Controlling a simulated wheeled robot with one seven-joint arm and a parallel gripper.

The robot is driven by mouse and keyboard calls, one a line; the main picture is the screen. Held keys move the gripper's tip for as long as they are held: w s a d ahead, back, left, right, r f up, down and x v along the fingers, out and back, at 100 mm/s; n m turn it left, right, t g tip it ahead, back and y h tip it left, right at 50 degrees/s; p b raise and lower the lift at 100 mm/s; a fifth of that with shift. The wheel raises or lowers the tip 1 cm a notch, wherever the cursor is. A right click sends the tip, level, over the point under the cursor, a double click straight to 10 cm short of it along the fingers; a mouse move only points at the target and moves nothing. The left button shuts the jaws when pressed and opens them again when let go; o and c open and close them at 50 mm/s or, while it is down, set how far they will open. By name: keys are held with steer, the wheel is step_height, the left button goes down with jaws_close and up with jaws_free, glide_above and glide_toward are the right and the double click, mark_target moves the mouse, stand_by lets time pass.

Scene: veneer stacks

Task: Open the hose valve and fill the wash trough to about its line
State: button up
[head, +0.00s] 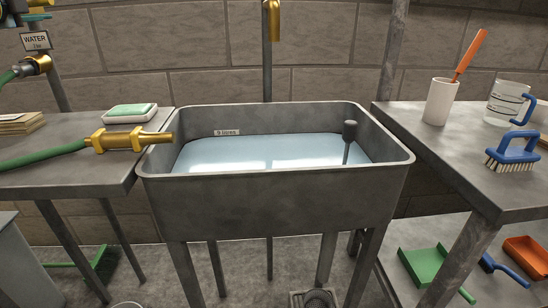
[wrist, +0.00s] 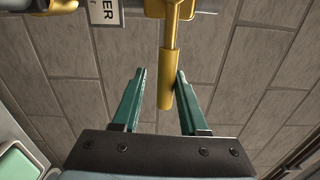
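The grey wash trough (head: 275,185) stands in the middle of the head view and holds pale blue water (head: 265,152). The water's far edge lies close under the "9 litres" label (head: 227,132) on the back wall. The hose's brass nozzle (head: 130,139) lies on the left table, its mouth at the trough's rim; no stream shows. Brass valve parts (head: 38,64) sit by the WATER sign at upper left. In the wrist view my gripper (wrist: 160,74) is open, its teal fingers either side of a yellow lever (wrist: 168,78), nearer the right finger; contact is unclear.
A dark knobbed rod (head: 349,140) stands in the trough's right side. A brass spout (head: 272,18) hangs above the back. A soap dish (head: 130,112) is on the left table. The right table holds a cup (head: 438,102), a glass jug (head: 505,102) and a blue brush (head: 513,152).

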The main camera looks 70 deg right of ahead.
steer(key=shift+o, duration=1)
steer(key=shift+r, duration=0.1)
steer(key=b+v, duration=0.1)
steer(key=v, duration=0.6)
steer(key=shift+b, duration=0.4)
steer(key=shift+r, duration=0.1)
